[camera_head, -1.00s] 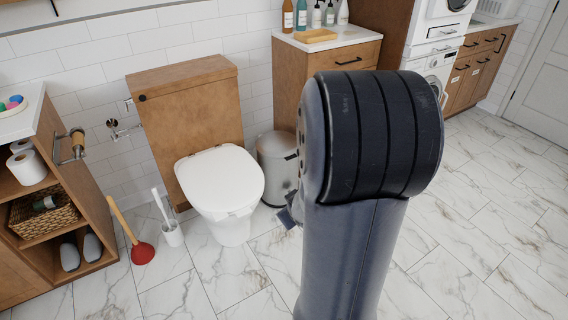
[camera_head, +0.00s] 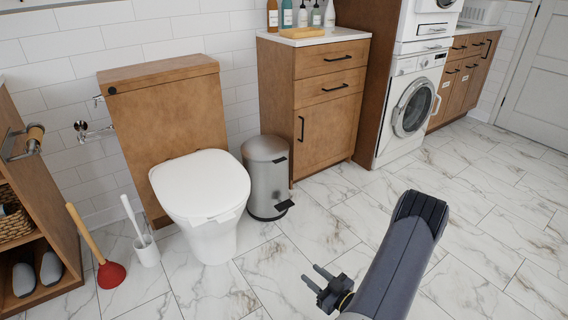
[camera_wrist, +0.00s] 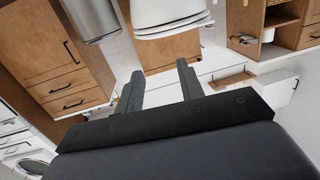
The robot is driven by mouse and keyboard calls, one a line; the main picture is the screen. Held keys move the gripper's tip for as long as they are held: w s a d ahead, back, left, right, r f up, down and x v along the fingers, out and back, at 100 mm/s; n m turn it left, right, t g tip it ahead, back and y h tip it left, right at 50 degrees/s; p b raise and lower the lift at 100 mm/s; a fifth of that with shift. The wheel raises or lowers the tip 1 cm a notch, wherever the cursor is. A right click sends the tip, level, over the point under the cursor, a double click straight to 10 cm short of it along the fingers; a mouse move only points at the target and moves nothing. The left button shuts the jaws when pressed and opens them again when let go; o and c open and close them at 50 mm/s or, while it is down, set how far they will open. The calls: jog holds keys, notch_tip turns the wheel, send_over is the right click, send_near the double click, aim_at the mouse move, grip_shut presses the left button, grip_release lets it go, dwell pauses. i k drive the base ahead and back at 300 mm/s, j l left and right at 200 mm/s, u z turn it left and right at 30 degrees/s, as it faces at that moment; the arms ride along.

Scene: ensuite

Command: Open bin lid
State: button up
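The bin (camera_head: 266,178) is a grey metal pedal bin with its lid (camera_head: 265,147) shut. It stands on the floor between the toilet and the wooden cabinet, with a dark pedal (camera_head: 284,206) at its front. In the wrist view the bin (camera_wrist: 92,18) shows upside down at the top, cut off by the edge. My gripper (camera_head: 319,276) is empty and open, its two fingers apart, in front of the bin and to its right in the head view. Its spread fingers also show in the wrist view (camera_wrist: 160,82), clear of everything.
A white toilet (camera_head: 207,195) stands left of the bin and a wooden cabinet (camera_head: 318,110) right of it. A red plunger (camera_head: 110,273) and a toilet brush (camera_head: 146,250) stand farther left. The marble floor (camera_head: 260,275) in front is clear.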

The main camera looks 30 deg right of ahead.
aim_at(261, 148)
jog(key=i+l, duration=0.25)
jog(key=i, duration=0.15)
jog(key=i+l+z, duration=0.1)
jog(key=i+l, duration=0.15)
jog(key=i, duration=0.2)
jog(key=i+l+z, duration=0.1)
jog(key=i+l, duration=0.15)
jog(key=i, duration=0.15)
jog(key=i+l, duration=0.2)
jog(key=i, duration=0.25)
